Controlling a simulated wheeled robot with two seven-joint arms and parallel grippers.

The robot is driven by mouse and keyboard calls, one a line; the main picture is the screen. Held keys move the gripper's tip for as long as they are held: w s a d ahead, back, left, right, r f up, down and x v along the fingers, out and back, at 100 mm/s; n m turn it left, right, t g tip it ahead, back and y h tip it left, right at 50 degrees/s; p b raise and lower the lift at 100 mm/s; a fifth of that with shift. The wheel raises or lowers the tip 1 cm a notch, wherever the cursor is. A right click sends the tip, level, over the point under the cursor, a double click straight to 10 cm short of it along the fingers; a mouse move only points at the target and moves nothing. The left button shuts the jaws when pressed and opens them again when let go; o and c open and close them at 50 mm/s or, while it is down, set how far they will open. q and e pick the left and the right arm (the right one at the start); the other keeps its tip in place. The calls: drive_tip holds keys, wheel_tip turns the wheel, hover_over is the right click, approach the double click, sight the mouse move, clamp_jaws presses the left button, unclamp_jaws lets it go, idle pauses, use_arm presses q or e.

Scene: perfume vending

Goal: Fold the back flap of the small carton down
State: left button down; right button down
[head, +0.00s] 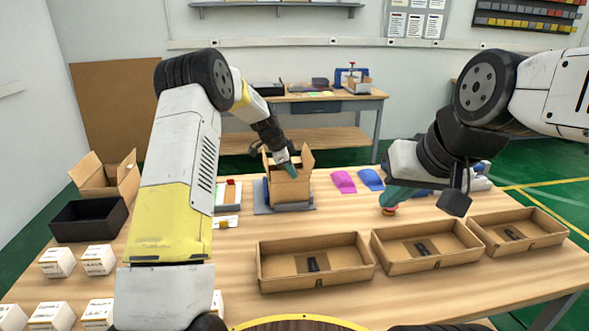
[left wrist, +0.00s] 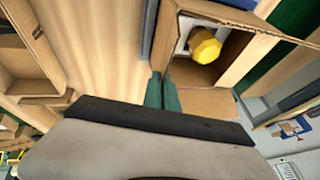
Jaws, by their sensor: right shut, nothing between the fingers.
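The small brown carton (head: 288,190) stands upright on a grey plate (head: 262,197) in the middle of the table, its top open with flaps standing up. In the left wrist view the open carton (left wrist: 232,62) holds a yellow faceted object (left wrist: 205,46) on something white. My left gripper (head: 289,167) is at the carton's top; its teal fingers (left wrist: 163,92) lie close together, beside a brown flap (left wrist: 208,103). I cannot tell whether they touch it. My right gripper (head: 388,205) is shut and empty right of the carton, low over a small red object (head: 390,211).
Three open brown trays (head: 315,262) with dark inserts line the front. A black box (head: 88,219), an open larger carton (head: 106,180) and several white boxes (head: 57,262) are at the left. Pink (head: 343,182) and blue (head: 371,179) pieces lie behind my right gripper.

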use_arm(q)
drive_tip(key=shift+w, duration=0.15)
idle(0.8)
drive_tip(key=w+g, duration=0.1)
drive_tip(key=g, duration=0.2)
drive_tip(key=shift+w+a+n+g+h, duration=0.15)
drive_tip(key=shift+w+n+g+h, duration=0.15)
drive_tip(key=shift+w+n+g, duration=0.1)
idle(0.4)
drive_tip(key=c, duration=1.6)
unclamp_jaws()
drive_tip(key=shift+c, duration=0.2)
drive_tip(key=v, duration=0.8)
